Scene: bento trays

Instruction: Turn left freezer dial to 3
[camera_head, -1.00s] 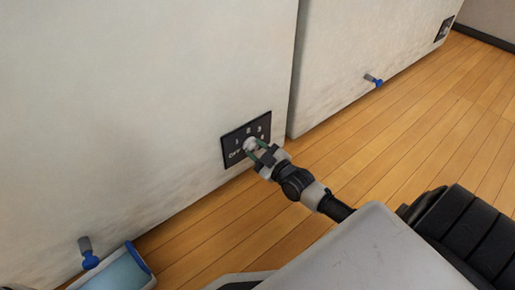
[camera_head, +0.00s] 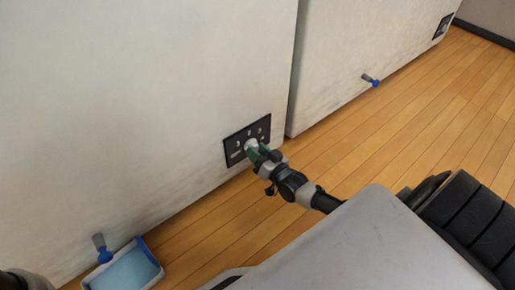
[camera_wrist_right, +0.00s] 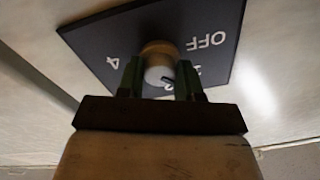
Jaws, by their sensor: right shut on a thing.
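The left freezer's dial plate (camera_head: 232,148) is a dark panel with white markings, low on the near pale freezer (camera_head: 130,110). The plate also shows in the right wrist view (camera_wrist_right: 100,40), where OFF and 4 can be read and other marks are partly hidden. My right gripper (camera_head: 255,150) is shut on the round dial knob (camera_wrist_right: 157,50), its two green fingers (camera_wrist_right: 160,80) on either side of it. I cannot tell which number the knob points at. My left gripper is not in view; only a dark arm part shows at the bottom left corner.
A second freezer (camera_head: 370,50) stands to the right, with a dark plate (camera_head: 443,27) and a blue-tipped spout (camera_head: 372,81). Another spout (camera_head: 102,250) sits above a blue-rimmed tray (camera_head: 148,253) at lower left.

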